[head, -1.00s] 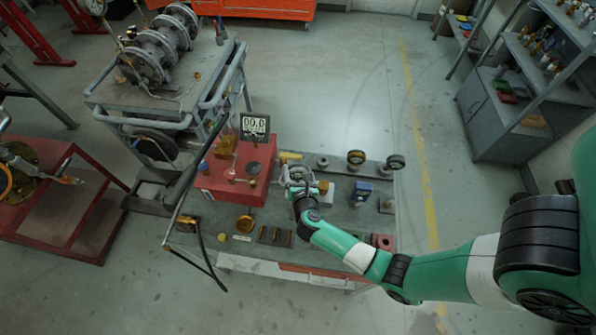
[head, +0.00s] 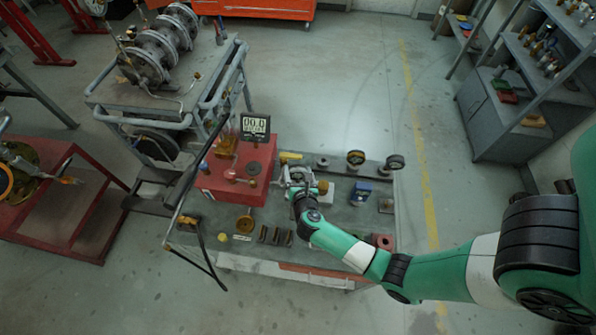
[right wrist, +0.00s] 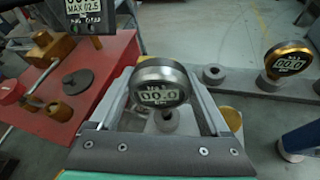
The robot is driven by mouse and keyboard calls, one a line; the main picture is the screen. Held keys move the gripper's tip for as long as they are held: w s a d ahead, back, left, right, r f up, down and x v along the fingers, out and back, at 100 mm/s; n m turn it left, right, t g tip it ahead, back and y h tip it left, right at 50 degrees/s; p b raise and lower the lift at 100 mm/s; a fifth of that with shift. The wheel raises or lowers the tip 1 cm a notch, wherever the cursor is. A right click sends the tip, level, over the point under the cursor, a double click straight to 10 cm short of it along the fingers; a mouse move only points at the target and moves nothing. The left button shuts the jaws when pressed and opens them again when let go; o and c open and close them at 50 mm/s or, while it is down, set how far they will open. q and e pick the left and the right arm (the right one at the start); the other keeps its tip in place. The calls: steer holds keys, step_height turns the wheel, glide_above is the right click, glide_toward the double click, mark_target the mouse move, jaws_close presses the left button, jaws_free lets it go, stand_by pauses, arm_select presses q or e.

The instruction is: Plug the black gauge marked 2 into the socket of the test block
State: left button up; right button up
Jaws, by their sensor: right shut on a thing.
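My right gripper (head: 297,178) is above the bench, just right of the red test block (head: 240,190). In the right wrist view the gripper (right wrist: 160,88) is shut on a round gauge (right wrist: 160,72) with a dark grey rim and a digital face reading 00.0. The small mark above its digits is too blurred to read. The test block (right wrist: 70,112) shows at the left there, with fittings on top; I cannot tell which is the socket. A black gauge (head: 395,162) stands at the bench's back right, its mark unreadable. My left gripper is not in view.
A black display (head: 255,127) rises behind the test block. A gold-rimmed gauge (head: 356,157) stands on the back rail. A blue item (head: 361,192) and a red block (head: 383,241) lie right of the gripper. Several dark pieces (head: 275,236) lie at the front.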

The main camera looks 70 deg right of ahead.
mark_target(298, 180)
steer(key=shift+f+b, duration=1.65)
steer(key=shift+f, duration=0.2)
steer(key=o, duration=1.4)
steer(key=p+v, duration=0.2)
steer(key=v, duration=0.9)
steer(key=shift+a+p, duration=0.25)
steer(key=shift+p, duration=0.1)
steer(key=shift+s+r, duration=0.1)
